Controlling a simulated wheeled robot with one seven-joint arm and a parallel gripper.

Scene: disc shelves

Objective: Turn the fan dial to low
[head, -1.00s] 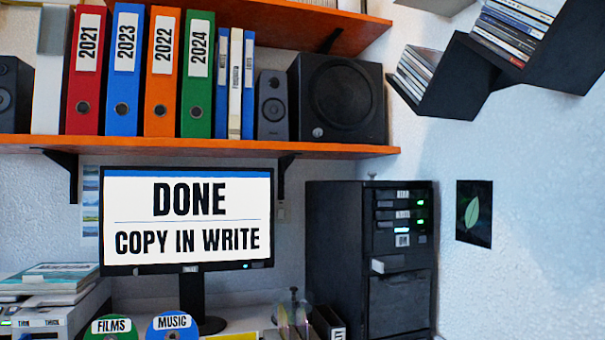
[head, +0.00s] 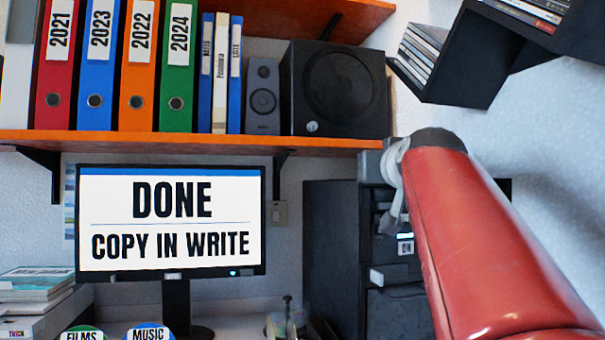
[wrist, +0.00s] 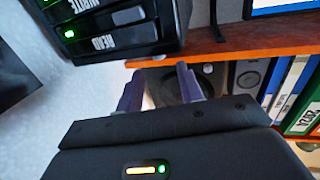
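I cannot make out a fan dial in either view. My gripper (wrist: 158,86) shows in the wrist view with its two purple-grey fingers apart and nothing between them. Beyond the fingers are the orange shelf and the black speaker. In the head view my red arm reaches in from the lower right, and its grey end is in front of the upper part of the black tower (head: 331,250). It hides much of the tower's front. The tower also shows at the top left of the wrist view (wrist: 120,22), with labels WRITE and READ and green lights.
An orange shelf (head: 330,142) carries binders (head: 136,65) and a black speaker (head: 335,88), just above the tower. A monitor (head: 170,222) reads DONE, COPY IN WRITE. Black disc shelves (head: 470,70) hang at upper right. Discs and boxes stand on the desk below.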

